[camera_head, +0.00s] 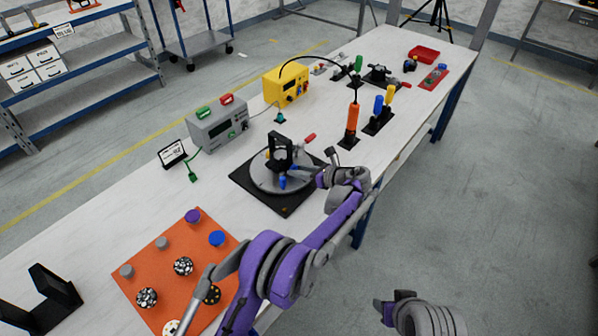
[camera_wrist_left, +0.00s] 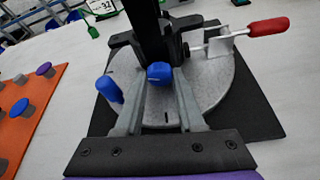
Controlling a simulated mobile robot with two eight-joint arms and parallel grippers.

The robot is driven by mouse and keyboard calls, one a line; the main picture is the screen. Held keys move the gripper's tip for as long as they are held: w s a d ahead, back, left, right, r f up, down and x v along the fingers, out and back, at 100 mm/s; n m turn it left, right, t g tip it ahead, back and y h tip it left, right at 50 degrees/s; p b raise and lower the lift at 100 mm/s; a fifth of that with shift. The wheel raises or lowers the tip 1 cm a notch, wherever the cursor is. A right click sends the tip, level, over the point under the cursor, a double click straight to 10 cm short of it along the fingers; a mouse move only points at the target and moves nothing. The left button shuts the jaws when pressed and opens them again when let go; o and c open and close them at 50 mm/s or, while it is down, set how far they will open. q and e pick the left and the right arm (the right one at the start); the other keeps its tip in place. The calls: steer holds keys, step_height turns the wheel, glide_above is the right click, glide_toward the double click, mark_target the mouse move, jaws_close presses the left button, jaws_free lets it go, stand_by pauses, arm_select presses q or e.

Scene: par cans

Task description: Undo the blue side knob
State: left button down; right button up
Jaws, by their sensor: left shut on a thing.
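A black clamp fixture (camera_head: 279,150) stands on a round grey plate (camera_head: 262,178), which sits on a black square base (camera_head: 240,176). The blue side knob (camera_wrist_left: 159,73) sticks out from the foot of the black upright. My left gripper (camera_head: 300,173) reaches in from the right, and its two grey fingers (camera_wrist_left: 158,88) are shut on the knob's sides. A second blue knob (camera_wrist_left: 110,90) stands beside the left finger, apart from it. A red-handled lever (camera_wrist_left: 266,27) is at the plate's right. Part of my right arm shows at the lower right; its finger state is unclear.
An orange mat (camera_head: 143,256) with several pucks lies near left. A grey power box (camera_head: 217,125) and a yellow box (camera_head: 286,86) stand behind. An orange-handled tool (camera_head: 352,120) stands upright to the right. The near-right table edge is close to my arm.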

arm_select(q)
steer(key=shift+s+f+n+t+h+b, duration=0.1)
steer(key=shift+n+t+h+b, duration=0.6)
steer(key=shift+n+b, duration=0.45)
steer(key=shift+a+n+t+b, duration=0.1)
steer(key=shift+n+t+b, duration=0.45)
steer(key=shift+n, duration=0.3)
steer(key=c, duration=0.5)
jaws_free()
steer(key=v, duration=1.1)
steer(key=shift+a, duration=0.15)
